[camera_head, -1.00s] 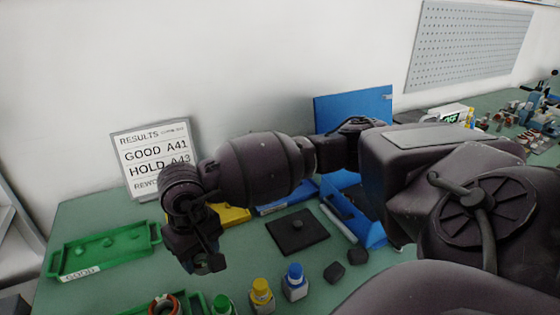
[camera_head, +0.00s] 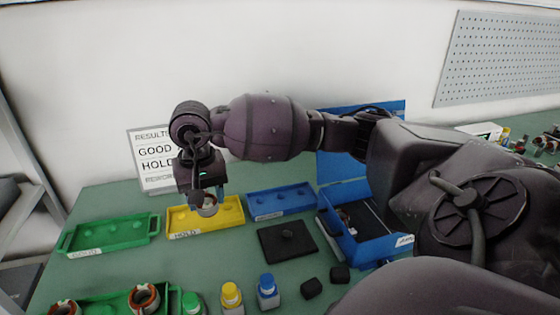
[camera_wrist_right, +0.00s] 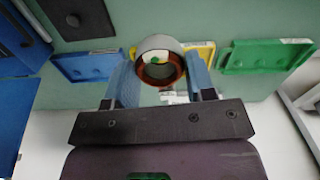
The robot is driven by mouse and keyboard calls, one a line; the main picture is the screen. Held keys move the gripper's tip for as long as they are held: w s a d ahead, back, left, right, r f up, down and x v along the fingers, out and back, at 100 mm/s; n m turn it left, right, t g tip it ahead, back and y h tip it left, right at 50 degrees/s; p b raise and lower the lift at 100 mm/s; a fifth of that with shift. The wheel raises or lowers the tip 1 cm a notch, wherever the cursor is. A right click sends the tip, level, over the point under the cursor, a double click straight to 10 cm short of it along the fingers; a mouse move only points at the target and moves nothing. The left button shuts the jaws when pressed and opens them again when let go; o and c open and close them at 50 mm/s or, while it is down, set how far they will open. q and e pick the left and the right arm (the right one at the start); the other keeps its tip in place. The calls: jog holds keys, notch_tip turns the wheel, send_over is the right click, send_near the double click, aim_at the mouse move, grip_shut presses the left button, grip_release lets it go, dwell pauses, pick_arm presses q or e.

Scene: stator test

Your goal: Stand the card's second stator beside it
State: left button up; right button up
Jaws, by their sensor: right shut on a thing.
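In the wrist view the stator (camera_wrist_right: 160,63) sits between the blue fingers of the gripper (camera_wrist_right: 160,82). Whether it touches the tray I cannot tell. Two more stators, one at the left (camera_head: 65,308) and one at the right (camera_head: 145,297), are in the front green tray (camera_head: 100,300). The results card (camera_head: 151,160) stands at the back; my arm covers part of its text. My left gripper is out of view.
A green GOOD tray (camera_head: 112,236) lies left of the yellow one, a blue tray (camera_head: 282,203) right. A black pad (camera_head: 287,241), an open blue box (camera_head: 352,235), two black blocks and green, yellow and blue-capped bottles (camera_head: 268,290) stand nearby.

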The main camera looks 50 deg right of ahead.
aim_at(223, 258)
jog(key=shift+m, duration=0.5)
jog(key=f, duration=0.6)
jog(key=d+f, duration=0.1)
jog(key=f, duration=1.1)
jog(key=shift+w+d+b, duration=0.3)
jog(key=shift+d+b, duration=0.05)
jog(key=shift+f, duration=0.1)
jog(key=o, duration=1)
jog(key=shift+c, duration=0.2)
